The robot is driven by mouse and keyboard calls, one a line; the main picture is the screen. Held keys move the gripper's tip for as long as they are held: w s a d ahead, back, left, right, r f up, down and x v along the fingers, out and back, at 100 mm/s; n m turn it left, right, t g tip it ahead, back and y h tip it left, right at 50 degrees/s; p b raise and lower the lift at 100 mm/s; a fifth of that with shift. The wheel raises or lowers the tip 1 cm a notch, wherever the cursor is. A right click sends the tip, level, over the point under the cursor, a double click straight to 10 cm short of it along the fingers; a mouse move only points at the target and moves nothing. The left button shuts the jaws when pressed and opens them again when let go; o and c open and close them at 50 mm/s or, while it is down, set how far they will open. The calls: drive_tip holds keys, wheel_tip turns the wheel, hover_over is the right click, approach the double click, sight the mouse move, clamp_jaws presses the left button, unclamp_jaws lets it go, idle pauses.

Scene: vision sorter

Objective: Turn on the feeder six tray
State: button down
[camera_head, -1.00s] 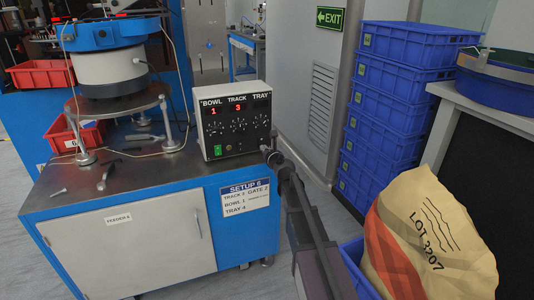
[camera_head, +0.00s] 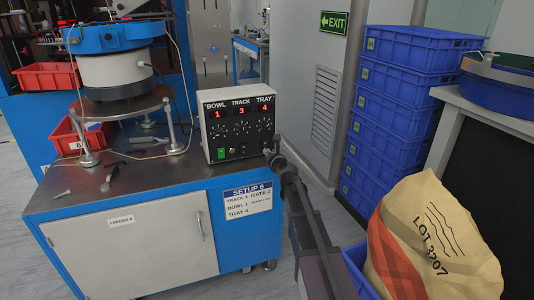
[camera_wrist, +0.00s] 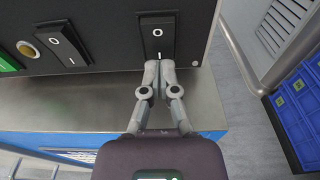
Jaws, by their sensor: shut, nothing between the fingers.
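The feeder control box (camera_head: 237,125) stands on the metal bench top, with red displays for BOWL, TRACK and TRAY reading 1, 3 and 4. The TRAY display (camera_head: 265,107) is lit. In the wrist view, the rightmost black rocker switch (camera_wrist: 158,36), marked O above and I below, is directly in front of my gripper (camera_wrist: 160,64). My gripper is shut and empty, its fingertips at the switch's lower I end; I cannot tell if they still touch. In the head view, my gripper (camera_head: 268,153) is at the box's lower right corner.
A second rocker switch (camera_wrist: 62,43) and a green switch (camera_wrist: 8,62) are to the left. A SETUP 6 card (camera_head: 248,200) reads TRAY 4. The bowl feeder (camera_head: 115,70) stands at left, with tools on the bench. Stacked blue crates (camera_head: 388,110) and a sack (camera_head: 430,240) are at right.

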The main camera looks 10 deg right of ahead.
drive_tip(key=s+d+f+b, duration=0.1)
drive_tip(key=s+d, duration=0.1)
drive_tip(key=s, duration=1.1)
drive_tip(key=shift+d+f, duration=0.2)
drive_tip(key=shift+f, duration=0.1)
drive_tip(key=shift+a, duration=0.1)
drive_tip(key=s+a+f+n+g+y, duration=0.1)
drive_tip(key=s+a+f+n+g, duration=0.35)
drive_tip(key=n, duration=0.55)
drive_tip(key=s+a+f+n+g+y, duration=0.1)
drive_tip(key=s+a+f+n+g, duration=0.25)
drive_tip(key=s+f+n, duration=0.4)
drive_tip(key=s+d+f+n+g+h, duration=0.2)
drive_tip(key=s+d+n+g+h, duration=0.15)
drive_tip(key=s+n, duration=0.4)
drive_tip(key=s+d+f+n+g+h, duration=0.2)
drive_tip(key=s+n+g, duration=0.3)
drive_tip(key=s+n, duration=0.3)
wheel_tip(320, 180, up, 35)
drive_tip(key=w+p, duration=0.1)
drive_tip(key=p, duration=3.3)
drive_tip(key=shift+w+n+p, duration=0.25)
drive_tip(key=shift+n+p, duration=0.05)
drive_tip(key=shift+n, duration=0.1)
drive_tip(key=shift+f, duration=0.15)
